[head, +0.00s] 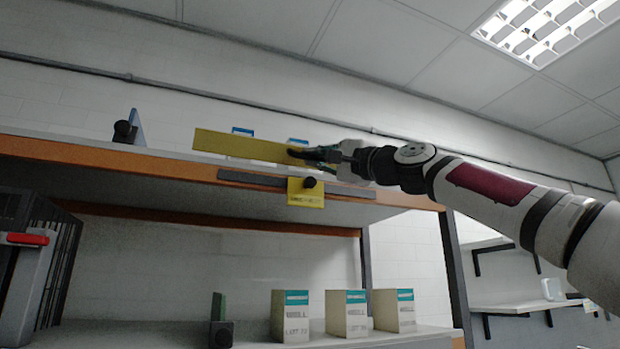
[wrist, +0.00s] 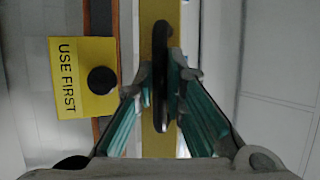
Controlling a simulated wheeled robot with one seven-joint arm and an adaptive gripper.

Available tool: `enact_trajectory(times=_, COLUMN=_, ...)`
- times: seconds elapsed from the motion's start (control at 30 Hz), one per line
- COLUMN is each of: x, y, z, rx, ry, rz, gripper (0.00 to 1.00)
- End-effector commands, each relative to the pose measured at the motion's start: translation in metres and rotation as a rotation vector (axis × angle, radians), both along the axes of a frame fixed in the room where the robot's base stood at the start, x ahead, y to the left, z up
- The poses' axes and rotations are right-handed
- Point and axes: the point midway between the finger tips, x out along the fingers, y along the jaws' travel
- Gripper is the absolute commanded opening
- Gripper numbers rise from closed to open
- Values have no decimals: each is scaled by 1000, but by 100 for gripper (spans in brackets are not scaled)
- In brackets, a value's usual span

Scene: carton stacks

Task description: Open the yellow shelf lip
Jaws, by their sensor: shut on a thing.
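The yellow shelf lip (head: 235,145) is a long flat bar along the front of the upper shelf, standing above the shelf edge in the head view. In the wrist view the lip (wrist: 148,25) runs top to bottom behind a dark upright handle (wrist: 161,50). My gripper (head: 309,154) is at the lip's right end. In the wrist view its green-padded fingers (wrist: 164,85) are closed on the dark handle from both sides. The lip's right end is partly hidden by my gripper in the head view.
A yellow "USE FIRST" tag (head: 306,195) with a black knob (wrist: 102,80) hangs just below the lip. Blue-topped cartons (head: 242,131) stand behind the lip. Several cartons (head: 291,315) stand on the lower shelf. A dark cage (head: 62,270) stands at left.

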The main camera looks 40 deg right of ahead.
Motion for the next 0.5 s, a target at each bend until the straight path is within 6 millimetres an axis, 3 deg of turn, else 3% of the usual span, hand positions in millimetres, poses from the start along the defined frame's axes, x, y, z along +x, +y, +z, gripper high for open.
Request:
enact_trajectory(times=0.03, x=2, y=-1, z=-8, rx=-5, ry=-27, rz=1, gripper=0)
enact_trajectory(times=0.5, x=3, y=-1, z=-23, rx=-72, ry=-262, rz=1, gripper=0)
